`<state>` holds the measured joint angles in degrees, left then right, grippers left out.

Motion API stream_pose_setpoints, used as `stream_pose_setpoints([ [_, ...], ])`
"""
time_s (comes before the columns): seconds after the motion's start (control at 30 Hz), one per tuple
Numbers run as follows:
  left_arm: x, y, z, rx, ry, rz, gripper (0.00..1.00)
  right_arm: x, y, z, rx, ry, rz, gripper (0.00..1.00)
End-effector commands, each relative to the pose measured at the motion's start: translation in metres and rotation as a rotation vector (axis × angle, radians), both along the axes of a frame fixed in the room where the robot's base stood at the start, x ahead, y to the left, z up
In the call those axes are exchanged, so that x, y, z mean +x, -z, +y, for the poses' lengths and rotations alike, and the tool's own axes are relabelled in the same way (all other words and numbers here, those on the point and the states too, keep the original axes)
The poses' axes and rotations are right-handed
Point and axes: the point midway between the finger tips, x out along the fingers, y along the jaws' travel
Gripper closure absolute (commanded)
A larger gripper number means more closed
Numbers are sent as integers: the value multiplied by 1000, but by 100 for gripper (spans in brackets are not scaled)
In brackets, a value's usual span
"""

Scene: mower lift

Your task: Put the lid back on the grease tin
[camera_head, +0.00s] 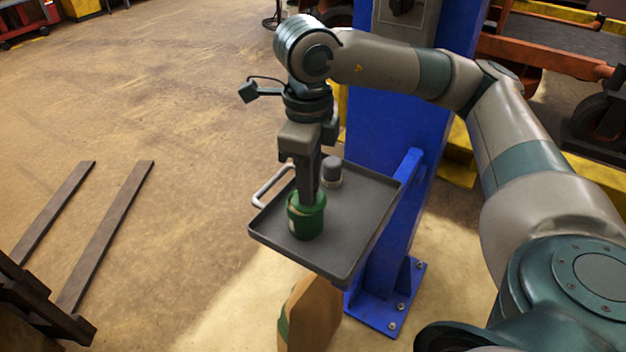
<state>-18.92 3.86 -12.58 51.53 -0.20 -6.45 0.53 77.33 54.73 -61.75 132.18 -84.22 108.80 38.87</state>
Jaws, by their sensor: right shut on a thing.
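The green grease tin (309,226) stands upright on the grey tray (337,261), towards its front left. A pale label shows on the tin's left side. My right gripper (306,196) points straight down at the tin's top, with its fingers close together. It is shut on what looks like the green lid (321,198), at the tin's rim. The fingers hide much of the lid, and I cannot tell whether it sits fully down. My left gripper is not in view.
A small grey jar (332,173) stands behind the tin on the tray. The tray has a raised rim and a pale handle (272,184) and is next to the blue lift column (388,130). Two dark forks (105,237) lie left; open floor is between.

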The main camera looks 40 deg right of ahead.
Motion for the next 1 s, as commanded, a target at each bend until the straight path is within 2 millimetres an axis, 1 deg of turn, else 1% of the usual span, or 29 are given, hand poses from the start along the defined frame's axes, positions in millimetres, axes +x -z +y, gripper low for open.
stream_pose_setpoints([
  [0.03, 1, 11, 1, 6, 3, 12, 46, 0, 8, 0, 0, 0, 0, 100],
  [0.7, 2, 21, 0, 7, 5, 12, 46, 6, 13, 4, 0, 0, 0, 100],
  [1.0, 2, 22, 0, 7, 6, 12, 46, 7, 13, 5, 0, 0, 0, 100],
])
